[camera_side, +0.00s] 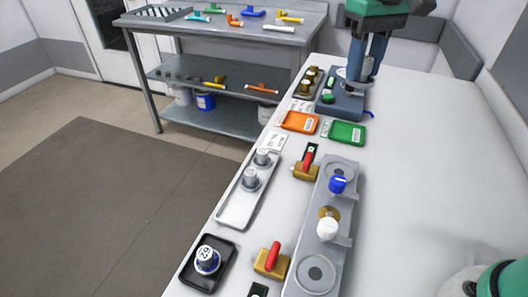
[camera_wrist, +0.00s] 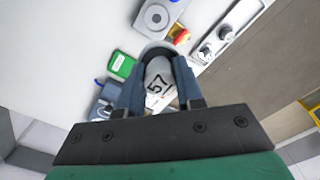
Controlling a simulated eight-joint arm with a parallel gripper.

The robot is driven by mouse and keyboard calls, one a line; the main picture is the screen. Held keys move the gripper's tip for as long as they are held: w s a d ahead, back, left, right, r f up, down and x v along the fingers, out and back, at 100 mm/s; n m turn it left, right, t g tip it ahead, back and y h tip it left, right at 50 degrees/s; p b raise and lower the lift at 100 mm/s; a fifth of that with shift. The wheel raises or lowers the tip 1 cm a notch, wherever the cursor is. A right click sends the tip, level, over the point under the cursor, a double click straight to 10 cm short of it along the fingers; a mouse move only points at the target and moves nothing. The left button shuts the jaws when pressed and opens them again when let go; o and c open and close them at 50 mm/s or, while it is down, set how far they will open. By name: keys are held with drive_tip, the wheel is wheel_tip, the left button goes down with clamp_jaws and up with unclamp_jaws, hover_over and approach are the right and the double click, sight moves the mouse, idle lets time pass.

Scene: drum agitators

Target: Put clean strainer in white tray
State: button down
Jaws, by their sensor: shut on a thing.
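My gripper (camera_wrist: 158,92) is shut on a pale grey-white cylindrical piece marked 57 (camera_wrist: 157,70), likely the strainer, with a rounded rim at its far end. In the side view my gripper (camera_side: 362,75) is at the top, over the blue-grey stand (camera_side: 341,106); the held piece is mostly hidden there by the fingers. The white tray (camera_side: 233,213) lies along the left edge of the table, well apart from my gripper, with two grey capped pieces in it. It also shows at the top right of the wrist view (camera_wrist: 236,32).
A black tray (camera_side: 188,277) with a numbered blue-and-white piece lies at the front left. A long grey fixture (camera_side: 324,200) with blue and white knobs runs beside the white tray. Orange (camera_side: 298,122) and green (camera_side: 347,133) packets lie between. The table's right side is clear.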

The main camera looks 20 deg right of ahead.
drive_tip(key=w+a+f+n, duration=0.25)
drive_tip(key=a+f, duration=0.55)
drive_tip(key=a, duration=0.4)
approach(236, 213)
drive_tip(key=shift+n, duration=0.25)
drive_tip(key=shift+f, duration=2.9)
drive_tip(key=shift+f, duration=0.45)
drive_tip(key=shift+c, duration=2.4)
unclamp_jaws()
drive_tip(key=o, duration=0.3)
